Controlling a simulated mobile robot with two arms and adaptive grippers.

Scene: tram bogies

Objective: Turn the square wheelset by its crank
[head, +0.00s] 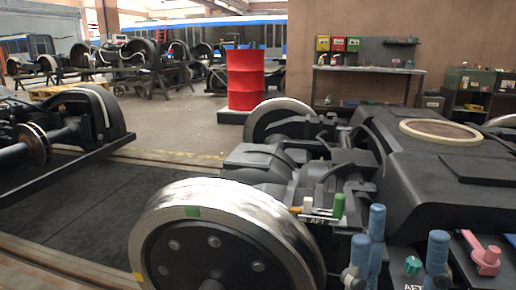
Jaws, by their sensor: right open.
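A large steel wheel (217,238) stands in the near foreground, with a green square mark (193,211) on its rim. A second wheel (281,119) stands farther back on the same dark bogie (420,165). A green upright handle (338,206) stands near the near wheel, above an "AFT" label. I cannot tell for sure which crank belongs to the square wheelset. My right gripper (404,240) is open at the lower right, its blue fingers apart and empty. A small teal block (412,265) shows between them. My left gripper is out of view.
A pink lever-like part (485,252) lies at the lower right. A red drum (245,80) and a workbench (368,72) with coloured bins stand behind. Another bogie (65,130) is at the left. Dark floor between the bogies is clear.

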